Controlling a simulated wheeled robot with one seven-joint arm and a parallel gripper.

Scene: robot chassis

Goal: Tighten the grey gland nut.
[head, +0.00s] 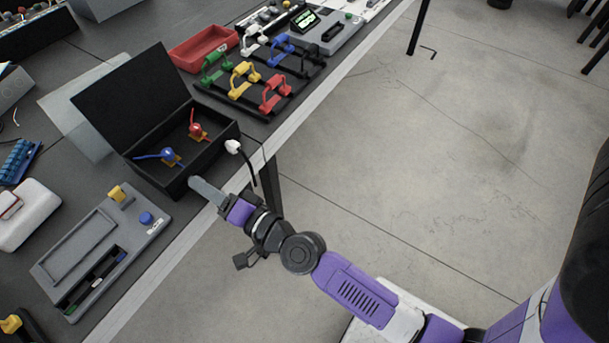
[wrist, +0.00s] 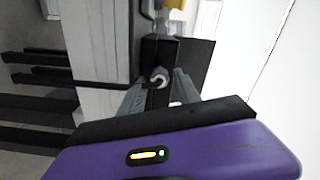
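The pale grey gland nut (head: 233,146) is on the side wall of an open black box (head: 226,131), with a black cable hanging from it. In the wrist view the pale round nut (wrist: 160,76) shows ahead, between the fingertips of my gripper (wrist: 158,84). The fingers are spread, with dark space between them, and I see no contact with the nut. In the head view my gripper (head: 193,182) is at the box's front corner, below and left of the nut. The nut's far side is hidden.
The black lid (head: 130,98) is raised. A grey tray (head: 75,243) lies nearer, and a rack of coloured handles (head: 240,88) lies beyond. Open floor is to the right.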

